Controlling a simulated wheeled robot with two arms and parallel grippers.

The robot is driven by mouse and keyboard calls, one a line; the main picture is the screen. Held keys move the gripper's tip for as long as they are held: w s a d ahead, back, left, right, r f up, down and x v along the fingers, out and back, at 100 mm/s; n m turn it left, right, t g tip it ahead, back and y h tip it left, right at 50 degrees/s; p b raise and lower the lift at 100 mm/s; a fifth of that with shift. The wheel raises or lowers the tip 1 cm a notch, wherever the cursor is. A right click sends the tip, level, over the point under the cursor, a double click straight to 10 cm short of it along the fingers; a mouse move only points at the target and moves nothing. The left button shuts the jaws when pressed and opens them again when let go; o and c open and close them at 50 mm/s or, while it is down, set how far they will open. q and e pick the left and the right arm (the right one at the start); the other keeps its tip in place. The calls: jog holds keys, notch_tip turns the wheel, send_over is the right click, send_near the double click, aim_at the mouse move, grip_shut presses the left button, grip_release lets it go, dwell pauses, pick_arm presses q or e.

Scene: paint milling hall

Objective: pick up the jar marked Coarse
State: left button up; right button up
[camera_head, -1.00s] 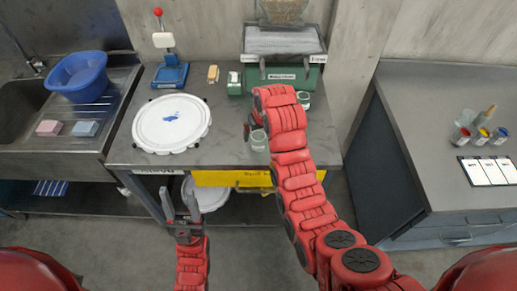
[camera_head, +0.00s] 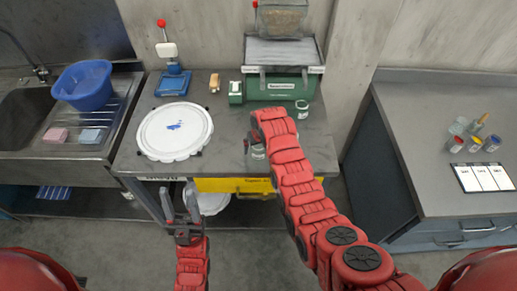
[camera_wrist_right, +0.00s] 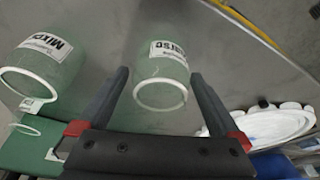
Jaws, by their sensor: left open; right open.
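A glass jar (camera_head: 258,152) with a white label stands on the steel bench, mostly hidden in the head view by my right arm. In the right wrist view this jar (camera_wrist_right: 163,72) lies between the fingers of my right gripper (camera_wrist_right: 160,76); its label is only partly readable and seems to say Coarse. The gripper is open, with gaps beside the jar. A second jar, marked Mixed (camera_wrist_right: 42,68), is at left in the wrist view; in the head view this jar (camera_head: 302,109) stands near the green machine. My left gripper (camera_head: 180,190) is open and empty before the bench front.
A green machine (camera_head: 280,88) stands at the bench back. A sink with a blue tub (camera_head: 83,85) is at left. The right counter (camera_head: 410,115) holds small paint pots.

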jog(key=c, duration=1.4)
jog(key=shift+r, duration=0.1)
